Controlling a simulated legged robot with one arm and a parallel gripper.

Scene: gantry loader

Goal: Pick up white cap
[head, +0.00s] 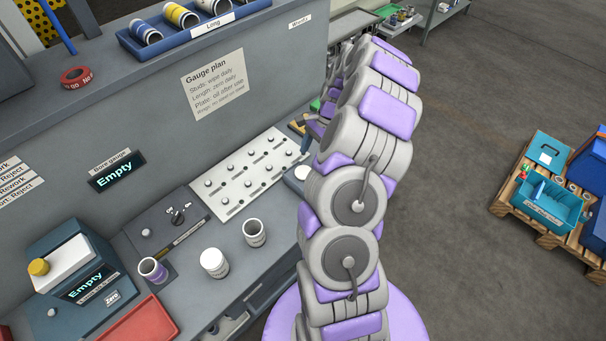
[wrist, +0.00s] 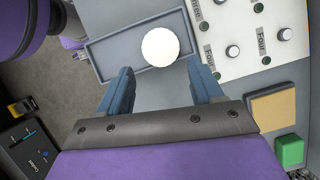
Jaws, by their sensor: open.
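A round white cap (wrist: 160,47) lies in a shallow grey tray (wrist: 105,58) in the wrist view, near the tray's right end. In the head view, a white round top (head: 302,173) shows beside my arm, partly hidden by it; it looks like the same cap. My gripper (wrist: 160,86) is open, with two blue fingers apart and nothing between them. The cap lies just beyond the fingertips in the picture, roughly centred between them. The height of the fingers above it is hard to tell. My arm hides most of the gripper in the head view.
A studded white plate (head: 250,172) adjoins the tray. A white cylinder (head: 214,263), a grey cup (head: 254,232) and a purple-banded cup (head: 153,270) stand on the bench. A tan block (wrist: 275,110) and green block (wrist: 289,151) lie right in the wrist view.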

